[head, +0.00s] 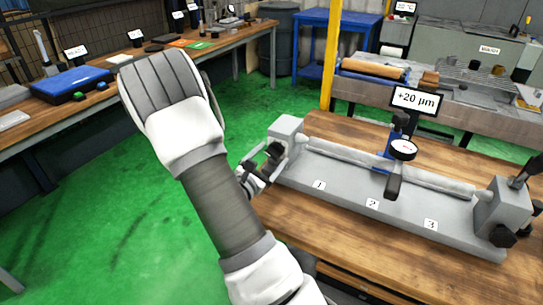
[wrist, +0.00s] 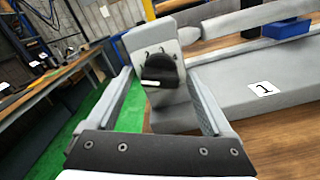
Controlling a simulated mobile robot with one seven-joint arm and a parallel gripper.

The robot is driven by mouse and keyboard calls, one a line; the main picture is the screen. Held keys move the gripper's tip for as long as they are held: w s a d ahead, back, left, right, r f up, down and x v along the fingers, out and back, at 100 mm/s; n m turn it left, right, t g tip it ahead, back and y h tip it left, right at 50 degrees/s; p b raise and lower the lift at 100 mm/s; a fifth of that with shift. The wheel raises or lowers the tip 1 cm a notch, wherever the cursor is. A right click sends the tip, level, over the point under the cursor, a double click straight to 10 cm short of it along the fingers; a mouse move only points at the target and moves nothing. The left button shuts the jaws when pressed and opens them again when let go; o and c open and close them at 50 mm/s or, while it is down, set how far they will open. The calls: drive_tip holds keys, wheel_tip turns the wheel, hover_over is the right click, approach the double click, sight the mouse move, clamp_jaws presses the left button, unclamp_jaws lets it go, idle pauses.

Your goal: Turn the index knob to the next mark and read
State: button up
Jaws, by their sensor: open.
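The index knob (wrist: 158,70) is black and round with a white line on it. In the wrist view it sits on the face of a grey headstock block (wrist: 152,42), with small dark marks around it. My gripper (wrist: 160,82) is open, with one finger on each side of the knob; I cannot tell whether they touch it. In the head view my gripper (head: 262,168) is at the left end of the fixture, by the headstock, and partly hides the knob. A dial gauge (head: 403,149) stands over the shaft, with a display (head: 414,99) above it reading +20 µm.
The grey fixture bed (head: 340,190) carries labels 1, 2 and 3 and lies on a wooden bench (head: 300,222). A tailstock (head: 503,207) stands at its right end. A yellow post (head: 331,55) rises behind the bench. Green floor (head: 110,190) is clear to the left.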

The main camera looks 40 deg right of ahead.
drive_tip(key=shift+w+d, duration=0.15)
drive_tip(key=shift+d, duration=0.15)
drive_tip(key=c, duration=1.3)
